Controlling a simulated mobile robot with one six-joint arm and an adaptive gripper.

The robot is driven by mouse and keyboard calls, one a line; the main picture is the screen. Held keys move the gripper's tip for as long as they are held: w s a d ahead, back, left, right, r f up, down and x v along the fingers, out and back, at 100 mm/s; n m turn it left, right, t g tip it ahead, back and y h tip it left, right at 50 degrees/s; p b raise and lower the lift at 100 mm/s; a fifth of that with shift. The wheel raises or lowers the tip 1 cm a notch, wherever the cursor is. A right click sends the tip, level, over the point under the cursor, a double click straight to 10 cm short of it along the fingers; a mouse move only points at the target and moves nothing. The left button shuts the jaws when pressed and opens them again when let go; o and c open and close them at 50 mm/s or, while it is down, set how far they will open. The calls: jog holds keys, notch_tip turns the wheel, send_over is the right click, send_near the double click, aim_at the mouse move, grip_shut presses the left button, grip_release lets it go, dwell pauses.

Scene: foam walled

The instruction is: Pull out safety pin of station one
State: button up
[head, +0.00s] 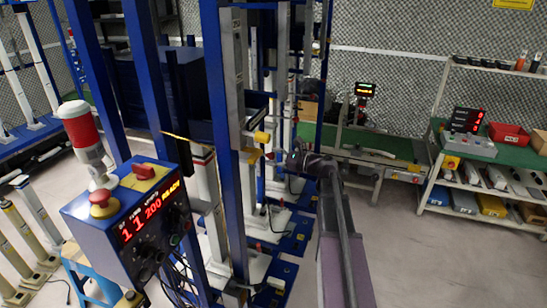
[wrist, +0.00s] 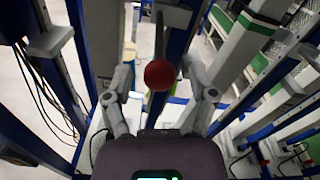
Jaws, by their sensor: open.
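A round red knob (wrist: 159,75), apparently the end of the safety pin, sits between my gripper's fingers in the wrist view. A dark thin bar shows above it. My gripper (wrist: 160,88) is open, with one finger on each side of the knob and a visible gap to both. In the head view my gripper (head: 293,158) is at the blue-framed station (head: 222,130), just right of its yellow parts (head: 262,137). The knob is small there, and the pin's shaft cannot be made out.
A blue control box (head: 135,225) with a red display, a red button and a red-white beacon (head: 80,128) stands at left front. Blue posts and cables crowd the station. A shelf rack (head: 480,170) with bins stands at right; the floor before it is clear.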

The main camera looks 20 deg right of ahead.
jog(key=shift+s, duration=0.1)
jog(key=v, duration=1.1)
jog(key=shift+s+d, duration=0.25)
jog(key=shift+d, duration=0.05)
dwell(0.5)
